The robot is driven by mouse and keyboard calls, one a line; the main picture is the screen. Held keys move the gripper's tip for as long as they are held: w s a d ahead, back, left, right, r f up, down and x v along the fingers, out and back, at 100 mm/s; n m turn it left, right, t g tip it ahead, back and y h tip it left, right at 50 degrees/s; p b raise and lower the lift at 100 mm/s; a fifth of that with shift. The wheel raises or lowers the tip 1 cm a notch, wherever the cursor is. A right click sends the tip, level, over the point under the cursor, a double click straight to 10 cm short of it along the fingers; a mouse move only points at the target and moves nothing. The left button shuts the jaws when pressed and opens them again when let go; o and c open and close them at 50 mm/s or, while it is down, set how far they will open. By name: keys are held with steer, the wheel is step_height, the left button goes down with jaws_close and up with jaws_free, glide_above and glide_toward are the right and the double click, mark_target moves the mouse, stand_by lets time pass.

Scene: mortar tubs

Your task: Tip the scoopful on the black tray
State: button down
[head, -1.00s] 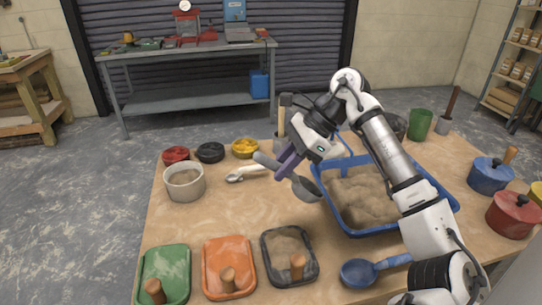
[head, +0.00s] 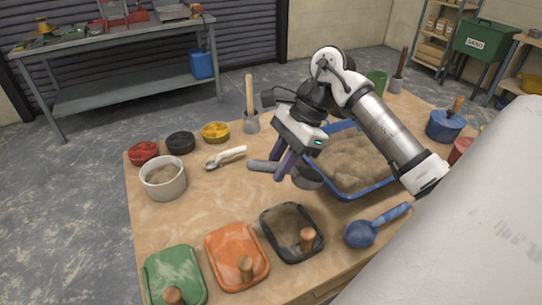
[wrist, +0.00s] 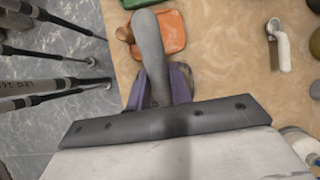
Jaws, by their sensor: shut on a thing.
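My gripper (head: 285,163) has purple fingers and is shut on the handle of a grey scoop (head: 307,178). The scoop's bowl hangs to the right of the fingers, in front of the blue tub's left corner. Its contents cannot be made out. In the wrist view the grey handle (wrist: 150,50) stands up between the purple fingers (wrist: 165,88), and the bowl is hidden. The black tray (head: 277,247) lies at the table's front, below the scoop in the head view.
The blue tub (head: 376,190) of sand stands right of the scoop. An orange tray (head: 222,270) and a green tray (head: 160,265) lie left of the black one. A blue scoop (head: 360,234) lies to its right, and a cream-handled scoop (head: 232,153) lies behind left.

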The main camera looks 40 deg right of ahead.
steer(key=h, duration=0.2)
steer(key=shift+r+g+h, duration=0.25)
steer(key=shift+g+h, duration=0.05)
steer(key=shift+h, duration=0.1)
steer(key=h, duration=0.3)
steer(key=shift+a+r+g, duration=0.15)
steer(key=shift+r+g, duration=0.05)
steer(key=shift+g, duration=0.2)
steer(key=shift+s, duration=0.15)
